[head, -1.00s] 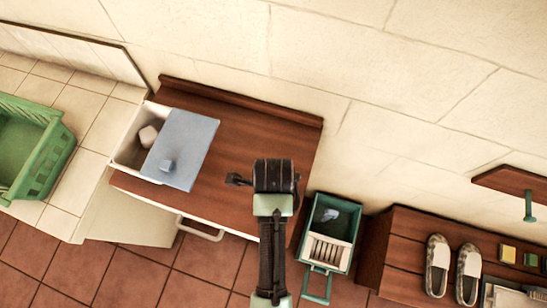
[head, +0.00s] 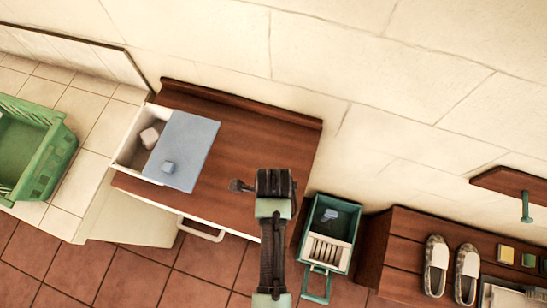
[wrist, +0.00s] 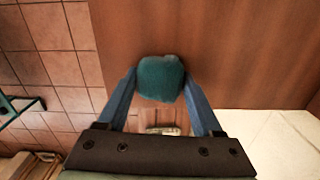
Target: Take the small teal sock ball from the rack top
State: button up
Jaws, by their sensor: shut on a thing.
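The small teal sock ball (wrist: 161,78) sits between the two blue fingers of my gripper (wrist: 160,84) in the wrist view. The fingers are shut on its sides. A brown wooden surface shows behind and below the ball; I cannot tell the gap between them. In the head view my dark wrist (head: 275,184) is over the front right part of the wooden counter (head: 250,125). My fingers and the ball cannot be made out there. A wooden rack (head: 400,250) with a pair of patterned shoes (head: 437,262) stands at the right.
A teal-framed cart (head: 327,245) stands between counter and rack. A white bin (head: 128,158) with a blue-grey lid (head: 185,148) sits on the counter's left. A green basket (head: 45,165) is at far left. A wooden shelf (head: 510,190) is on the wall.

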jog(key=shift+c, duration=1.4)
